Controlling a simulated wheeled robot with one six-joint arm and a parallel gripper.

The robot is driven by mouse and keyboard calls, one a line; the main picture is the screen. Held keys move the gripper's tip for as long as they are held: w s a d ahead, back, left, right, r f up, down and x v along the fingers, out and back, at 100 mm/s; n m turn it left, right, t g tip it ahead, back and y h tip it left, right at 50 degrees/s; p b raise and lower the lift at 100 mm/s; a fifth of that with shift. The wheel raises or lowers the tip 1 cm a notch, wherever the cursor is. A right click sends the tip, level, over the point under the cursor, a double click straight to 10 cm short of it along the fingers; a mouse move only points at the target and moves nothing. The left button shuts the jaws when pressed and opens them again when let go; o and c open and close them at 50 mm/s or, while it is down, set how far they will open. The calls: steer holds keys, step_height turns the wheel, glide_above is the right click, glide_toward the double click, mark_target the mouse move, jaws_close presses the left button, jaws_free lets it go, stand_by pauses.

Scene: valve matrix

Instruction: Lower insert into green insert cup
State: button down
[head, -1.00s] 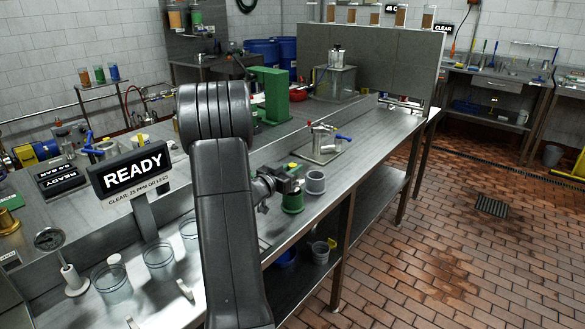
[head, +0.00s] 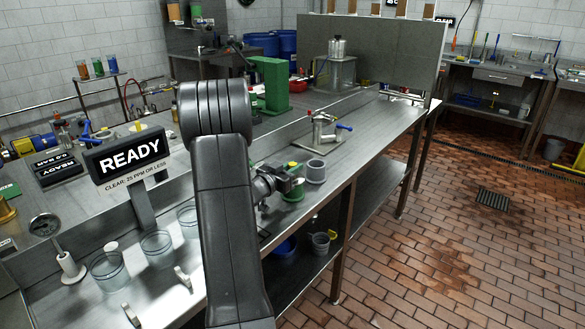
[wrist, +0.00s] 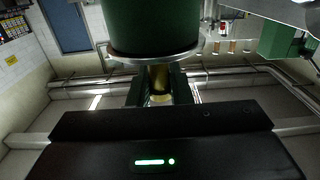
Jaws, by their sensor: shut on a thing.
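The green insert cup (head: 293,193) stands on the front bench, directly under my gripper (head: 292,178). My gripper is shut on the insert, whose yellow top (head: 292,165) shows just above the jaws in the head view. In the wrist view, the insert's brass-coloured stem (wrist: 160,80) is between the jaws. A metal flange (wrist: 155,54) and a large green cylinder (wrist: 154,25) lie beyond it, in line with the stem. The insert is above or at the cup's mouth; how deep it sits is hidden by the jaws.
A grey cup (head: 316,172) stands close beside the green cup. A metal valve fixture with a blue handle (head: 322,128) sits farther back on the bench. Clear glass beakers (head: 157,248) and a READY sign (head: 132,158) are left of my arm. The bench's right edge is near.

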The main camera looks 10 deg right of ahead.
steer(key=shift+r, duration=0.1)
steer(key=c, duration=1.3)
jaws_free()
steer(key=shift+o, duration=0.2)
steer(key=b+v, duration=0.1)
steer(key=v, duration=1.3)
steer(key=shift+w+d, duration=0.1)
steer(key=shift+d, duration=0.1)
